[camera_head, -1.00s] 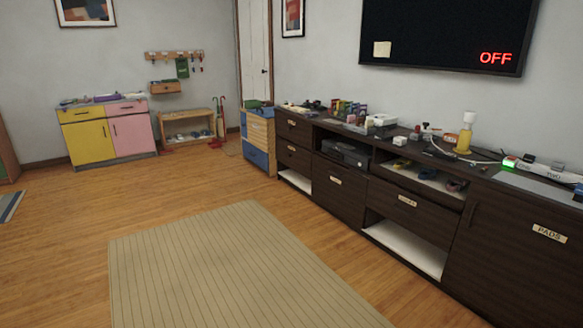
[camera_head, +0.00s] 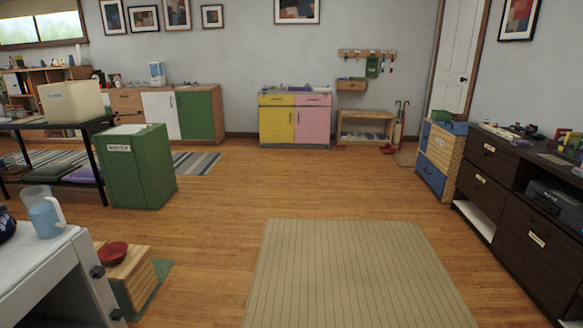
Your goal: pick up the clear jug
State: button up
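A clear jug (camera_head: 43,212) with blue-tinted contents and a pale handle on its right side stands upright on a white-topped table (camera_head: 28,262). It is at the left edge of the head view, close to the table's far right corner. Part of a dark blue object (camera_head: 6,224) shows to the left of the jug, cut off by the frame edge. My gripper is not in view.
A wooden box with a red bowl (camera_head: 113,253) stands right of the table. A green bin (camera_head: 140,167) and a black shelf are behind. A beige striped rug (camera_head: 350,275) lies on open floor. A dark cabinet (camera_head: 520,220) lines the right side.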

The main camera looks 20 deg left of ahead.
aim_at(45, 213)
jog(key=i+j+u, duration=0.2)
jog(key=i+u, duration=0.5)
jog(key=u, duration=0.15)
jog(key=i+u, duration=0.45)
jog(key=i+l+u, duration=0.2)
jog(key=u, duration=0.2)
jog(key=i, duration=0.1)
